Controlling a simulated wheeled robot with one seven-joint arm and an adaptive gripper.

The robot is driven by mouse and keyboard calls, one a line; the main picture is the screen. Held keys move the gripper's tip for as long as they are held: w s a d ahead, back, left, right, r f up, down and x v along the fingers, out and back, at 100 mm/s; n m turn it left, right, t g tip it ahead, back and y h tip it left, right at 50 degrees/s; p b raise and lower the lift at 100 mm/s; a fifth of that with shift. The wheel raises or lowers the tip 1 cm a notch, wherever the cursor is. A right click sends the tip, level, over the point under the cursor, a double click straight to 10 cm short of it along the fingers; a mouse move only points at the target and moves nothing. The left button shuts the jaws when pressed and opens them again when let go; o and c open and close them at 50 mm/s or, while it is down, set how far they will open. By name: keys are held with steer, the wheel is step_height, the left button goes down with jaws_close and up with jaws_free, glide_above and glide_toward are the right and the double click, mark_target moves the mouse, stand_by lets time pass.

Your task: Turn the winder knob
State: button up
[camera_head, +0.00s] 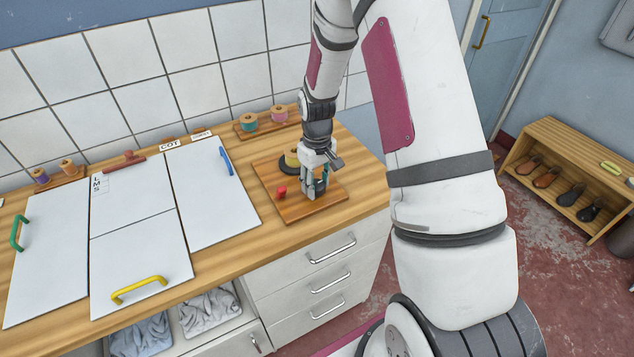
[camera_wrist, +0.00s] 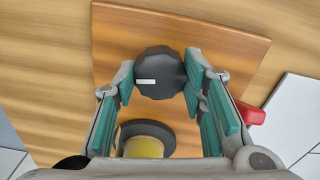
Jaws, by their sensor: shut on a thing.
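The winder's dark, ridged knob (camera_wrist: 160,70) with a white mark shows in the wrist view, between the teal pads of my gripper (camera_wrist: 160,80). My gripper is shut on it, one finger on each side. In the head view my gripper (camera_head: 316,190) points down over the wooden winder board (camera_head: 271,187), and its fingers mostly hide the knob. A yellow spool on a dark disc (camera_head: 290,161) sits beside the knob; it also shows low in the wrist view (camera_wrist: 145,147). A red part (camera_head: 281,192) is at the board's left side.
Drawers (camera_head: 325,265) are below the counter front. A shoe shelf (camera_head: 570,170) stands at right.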

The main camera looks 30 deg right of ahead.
steer(key=o, duration=1.2)
steer(key=shift+c, duration=0.2)
steer(key=shift+r, duration=0.15)
step_height(320, 180, up, 12)
step_height(320, 180, up, 16)
steer(key=t, duration=0.3)
glide_above(316, 184)
steer(key=s+a, duration=0.6)
steer(key=s, duration=0.3)
steer(key=s+a+r+m+t, duration=0.1)
steer(key=s+a+r, duration=0.1)
steer(key=s, duration=0.5)
steer(key=s+a+r+m+t, duration=0.1)
steer(key=s+a+r, duration=0.1)
steer(key=s, duration=0.6)
steer(key=shift+s+r+t, duration=0.15)
steer(key=shift+r+t, duration=0.15)
steer(key=shift+r, duration=0.45)
